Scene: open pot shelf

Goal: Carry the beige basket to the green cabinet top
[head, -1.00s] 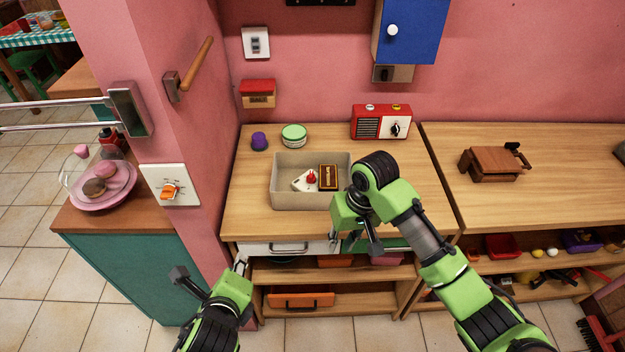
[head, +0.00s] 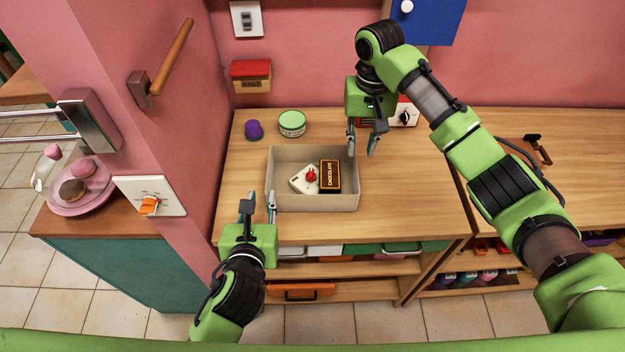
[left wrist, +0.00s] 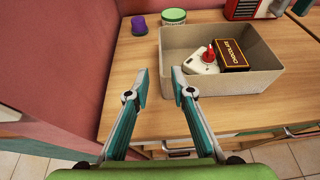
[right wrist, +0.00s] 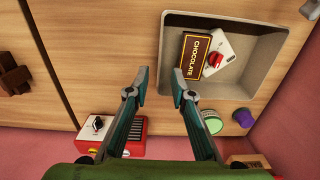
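The beige basket (head: 312,202) stands upright on the wooden counter, holding a chocolate box (head: 330,176) and a white item with a red knob (head: 306,180). My left gripper (head: 258,200) is open and empty just off the basket's left side; the left wrist view shows its fingers apart near the basket wall (left wrist: 205,105). My right gripper (head: 362,146) is open and empty above the basket's back right corner; the right wrist view shows its fingers apart beside the basket rim (right wrist: 166,45). The green cabinet (head: 110,265) at the left has a brown top (head: 62,222).
A pink plate with sweets (head: 80,205) occupies part of the cabinet top. A pink wall corner with a switch plate (head: 150,196) stands between cabinet and counter. A purple cup (head: 254,130), a green-lidded jar (head: 292,123) and a red radio (right wrist: 122,130) stand behind the basket.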

